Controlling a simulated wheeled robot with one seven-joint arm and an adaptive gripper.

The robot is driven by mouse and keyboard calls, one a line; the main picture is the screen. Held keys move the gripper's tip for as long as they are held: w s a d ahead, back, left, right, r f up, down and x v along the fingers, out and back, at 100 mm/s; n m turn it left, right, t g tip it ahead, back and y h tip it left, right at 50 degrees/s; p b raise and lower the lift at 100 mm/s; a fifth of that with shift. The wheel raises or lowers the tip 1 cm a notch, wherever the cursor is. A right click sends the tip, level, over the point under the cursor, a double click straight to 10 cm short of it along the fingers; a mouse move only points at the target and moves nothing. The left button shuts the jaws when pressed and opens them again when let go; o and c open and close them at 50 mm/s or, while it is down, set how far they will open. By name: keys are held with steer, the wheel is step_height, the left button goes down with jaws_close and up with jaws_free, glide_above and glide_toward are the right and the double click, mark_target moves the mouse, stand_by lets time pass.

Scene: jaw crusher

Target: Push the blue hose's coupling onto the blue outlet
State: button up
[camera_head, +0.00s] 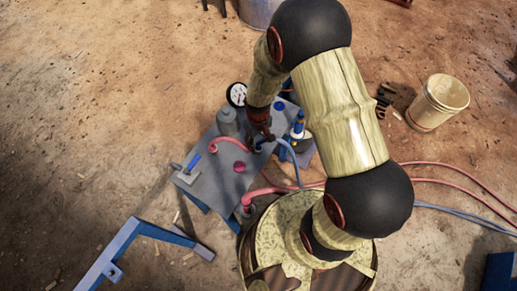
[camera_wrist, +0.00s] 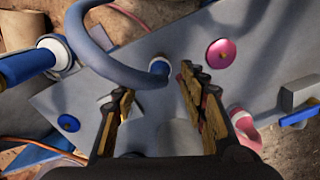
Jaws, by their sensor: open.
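The blue hose (camera_head: 296,165) curves over the grey plate in the head view. It makes a wide loop in the wrist view (camera_wrist: 115,74). It ends at a short blue coupling with a pale rim (camera_wrist: 159,66). My gripper (camera_head: 262,136) is over the plate at this end. In the wrist view my gripper (camera_wrist: 156,85) is open, one finger on each side, with the coupling a little beyond and between the fingertips. I cannot tell whether the fingers touch it. I cannot make out the blue outlet separately, or tell whether the coupling sits on it.
A blue-and-white cylinder (camera_head: 298,126) stands close right of my gripper. A round gauge (camera_head: 237,94) is behind. A bucket (camera_head: 438,103) stands right.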

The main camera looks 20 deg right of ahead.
mark_target(259, 145)
steer(key=f+b, duration=0.1)
steer(key=f, duration=0.1)
steer(key=f+b, duration=0.1)
steer(key=f, duration=0.1)
steer(key=shift+s+f, duration=0.2)
steer(key=shift+f, duration=0.1)
jaws_close()
stand_by(0.3)
